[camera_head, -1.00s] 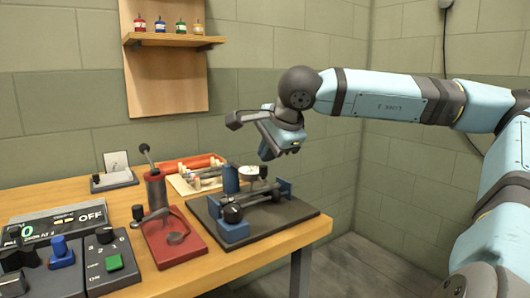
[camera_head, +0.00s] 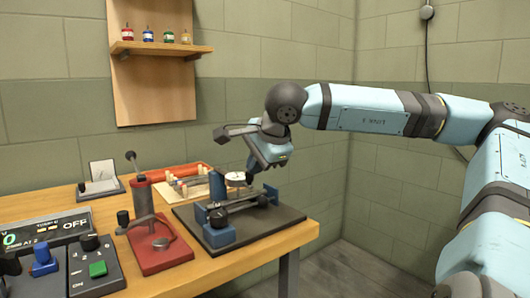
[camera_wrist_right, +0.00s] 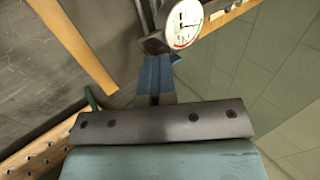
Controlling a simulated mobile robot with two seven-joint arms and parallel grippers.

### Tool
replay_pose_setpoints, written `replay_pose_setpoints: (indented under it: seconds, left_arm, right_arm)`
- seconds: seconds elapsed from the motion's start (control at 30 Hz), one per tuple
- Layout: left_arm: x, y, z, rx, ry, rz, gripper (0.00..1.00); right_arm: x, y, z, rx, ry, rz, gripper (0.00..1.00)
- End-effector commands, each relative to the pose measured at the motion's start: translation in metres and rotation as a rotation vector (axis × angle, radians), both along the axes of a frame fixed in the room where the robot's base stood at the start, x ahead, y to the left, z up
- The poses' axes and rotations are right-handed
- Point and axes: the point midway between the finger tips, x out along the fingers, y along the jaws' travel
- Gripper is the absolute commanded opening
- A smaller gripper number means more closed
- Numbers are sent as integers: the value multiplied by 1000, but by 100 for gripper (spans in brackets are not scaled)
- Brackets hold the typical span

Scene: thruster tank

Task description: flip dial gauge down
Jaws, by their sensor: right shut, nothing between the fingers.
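The dial gauge (camera_head: 235,177) has a round white face and sits on the dark fixture board (camera_head: 281,222), behind a horizontal bar with blue end blocks. In the right wrist view the gauge face (camera_wrist_right: 187,21) is large at the top, with a red and green arc along its edge. My right gripper (camera_head: 251,173) is shut and empty, just above and to the right of the gauge in the head view. Its tips overlap the gauge area, so I cannot tell whether they touch it. My left gripper is not in view.
A red hand pump (camera_head: 160,247) stands left of the fixture. Behind it is a tray with a red cylinder (camera_head: 178,173). A control box (camera_head: 97,270) and an OFF display (camera_head: 45,232) sit at the left. The table's right edge is close to the fixture board.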

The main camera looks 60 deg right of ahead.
Motion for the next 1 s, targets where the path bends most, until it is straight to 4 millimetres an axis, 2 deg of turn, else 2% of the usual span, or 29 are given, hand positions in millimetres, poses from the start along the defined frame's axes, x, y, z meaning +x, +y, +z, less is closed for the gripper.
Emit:
replay_pose_setpoints:
  seconds: [0.07,0.23,0.3,0.7,1.0]
  left_arm:
    - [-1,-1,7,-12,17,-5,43]
    - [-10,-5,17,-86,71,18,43]
    - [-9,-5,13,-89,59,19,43]
    - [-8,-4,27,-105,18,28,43]
    - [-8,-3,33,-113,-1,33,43]
  right_arm:
    - [-1,0,7,3,11,2,0]
    - [-2,-4,49,-3,-3,-1,0]
    - [-12,0,47,-3,-7,1,0]
    - [-64,16,78,-4,-11,-1,0]
    - [-84,22,89,-5,-9,-1,0]
